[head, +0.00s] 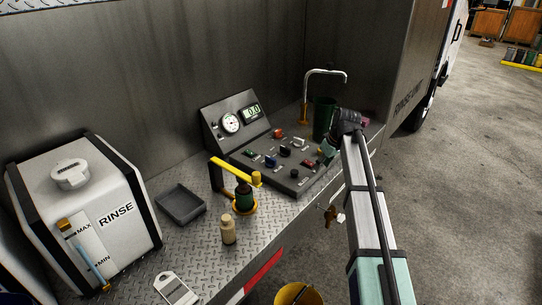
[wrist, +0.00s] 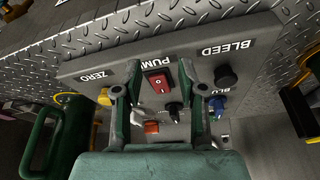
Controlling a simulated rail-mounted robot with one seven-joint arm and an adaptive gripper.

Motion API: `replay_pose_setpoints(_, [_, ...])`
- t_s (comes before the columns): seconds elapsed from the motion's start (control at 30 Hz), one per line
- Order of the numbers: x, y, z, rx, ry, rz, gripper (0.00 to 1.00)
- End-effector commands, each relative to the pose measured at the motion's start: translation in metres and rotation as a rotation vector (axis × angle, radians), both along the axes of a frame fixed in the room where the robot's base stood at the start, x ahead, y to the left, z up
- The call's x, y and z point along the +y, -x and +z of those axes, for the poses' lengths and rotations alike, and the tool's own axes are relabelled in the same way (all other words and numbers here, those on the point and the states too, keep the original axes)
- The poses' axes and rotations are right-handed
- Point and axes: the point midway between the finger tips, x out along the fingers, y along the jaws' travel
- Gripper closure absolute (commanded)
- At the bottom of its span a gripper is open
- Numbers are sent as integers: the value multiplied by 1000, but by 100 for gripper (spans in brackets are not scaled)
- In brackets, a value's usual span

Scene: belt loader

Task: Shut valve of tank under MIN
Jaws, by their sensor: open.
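A white tank (head: 120,190) marked RINSE stands at the left in the head view. Its sight tube (head: 90,262) shows blue beside the MAX and MIN marks; the exact level is too small to read. A second tank is cut off at the left edge. The sloped grey control panel (head: 233,147) carries several coloured knobs; which one belongs to which tank cannot be read. My gripper (wrist: 163,75) is open and empty above the panel, its fingers either side of the red PUMP switch (wrist: 159,86) in the wrist view. A blue knob (wrist: 217,103) is right of the fingers.
A yellow-handled lever (head: 235,171) and a small beige bottle (head: 228,230) stand left of the panel. A grey tray (head: 181,205) lies between tank and lever. A green cup (head: 323,117) and a tap (head: 324,72) are behind my gripper. The deck's front edge is close.

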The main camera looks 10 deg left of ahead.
Motion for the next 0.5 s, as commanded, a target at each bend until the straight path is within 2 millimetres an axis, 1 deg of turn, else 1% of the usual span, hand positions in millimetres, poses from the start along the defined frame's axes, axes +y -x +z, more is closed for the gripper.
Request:
replay_pose_setpoints(0.03, [28, -9, 34, -17, -8, 45, 59])
replay_pose_setpoints(0.07, [42, -10, 49, -23, -12, 69, 59])
replay_pose_setpoints(0.1, [60, -11, 69, -31, -17, 100, 59])
replay_pose_setpoints(0.2, [97, -10, 110, -48, -29, 165, 59])
replay_pose_setpoints(0.3, [120, -7, 136, -57, -36, 208, 59])
replay_pose_setpoints(0.33, [125, -6, 140, -58, -37, 216, 59])
replay_pose_setpoints(0.4, [132, -5, 145, -61, -39, 228, 59])
replay_pose_setpoints(0.5, [135, -4, 143, -60, -40, 232, 59])
